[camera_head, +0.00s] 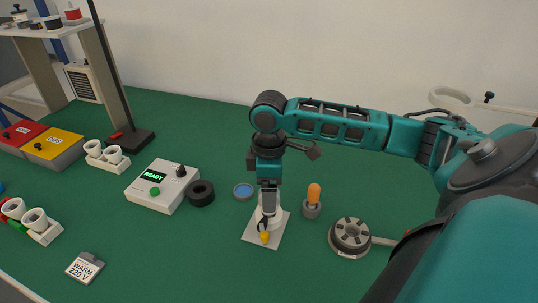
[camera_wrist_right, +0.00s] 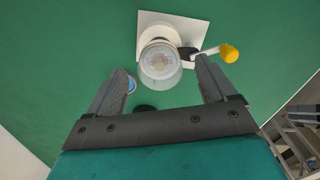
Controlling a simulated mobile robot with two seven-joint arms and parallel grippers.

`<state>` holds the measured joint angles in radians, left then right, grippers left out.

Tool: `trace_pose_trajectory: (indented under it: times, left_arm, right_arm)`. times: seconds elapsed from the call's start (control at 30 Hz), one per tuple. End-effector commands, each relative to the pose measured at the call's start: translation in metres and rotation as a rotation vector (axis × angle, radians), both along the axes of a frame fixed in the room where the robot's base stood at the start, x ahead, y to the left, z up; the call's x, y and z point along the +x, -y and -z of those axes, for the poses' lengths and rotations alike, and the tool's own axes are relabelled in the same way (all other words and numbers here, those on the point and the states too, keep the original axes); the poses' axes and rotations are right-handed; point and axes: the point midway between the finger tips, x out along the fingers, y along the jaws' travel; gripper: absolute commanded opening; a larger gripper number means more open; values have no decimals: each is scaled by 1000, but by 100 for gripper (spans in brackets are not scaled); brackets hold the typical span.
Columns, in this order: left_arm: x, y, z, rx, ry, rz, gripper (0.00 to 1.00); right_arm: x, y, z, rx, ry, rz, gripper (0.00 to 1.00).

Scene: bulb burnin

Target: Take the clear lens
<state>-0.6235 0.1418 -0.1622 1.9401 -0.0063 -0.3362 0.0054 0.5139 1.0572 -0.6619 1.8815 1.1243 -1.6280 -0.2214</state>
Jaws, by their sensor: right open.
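A white round fixture (camera_head: 266,219) stands on a square white plate (camera_head: 256,237), with a yellow-tipped lever (camera_head: 264,237) beside it. In the right wrist view its round, clear-looking top (camera_wrist_right: 160,61) faces the camera; I cannot tell for sure that this is the clear lens. My right gripper (camera_head: 266,212) points down over the fixture. In the wrist view its fingers (camera_wrist_right: 164,68) are open, one on each side of the clear top, with gaps visible. A blue-faced disc (camera_head: 243,191) lies left of the plate. My left gripper is not in view.
An orange bulb-shaped piece in a grey holder (camera_head: 312,201) and a round grey reel-like device (camera_head: 350,237) stand to the right. A black ring (camera_head: 201,193) and a white READY box (camera_head: 161,186) stand to the left. The front middle of the green table is clear.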

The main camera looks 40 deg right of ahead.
Motion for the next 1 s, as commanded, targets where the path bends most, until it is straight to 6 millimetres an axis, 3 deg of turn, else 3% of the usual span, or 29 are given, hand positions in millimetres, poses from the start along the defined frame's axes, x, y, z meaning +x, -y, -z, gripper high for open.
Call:
trace_pose_trajectory:
  times: [0.33, 0.9, 1.0]
  left_arm:
    - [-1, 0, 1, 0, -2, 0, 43]
    - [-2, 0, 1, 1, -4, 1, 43]
    - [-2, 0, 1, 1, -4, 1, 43]
  right_arm:
    - [0, 0, 10, 1, 1, -1, 84]
    - [0, 0, 9, 0, 1, 0, 30]
    - [0, 0, 9, 0, 1, 0, 26]
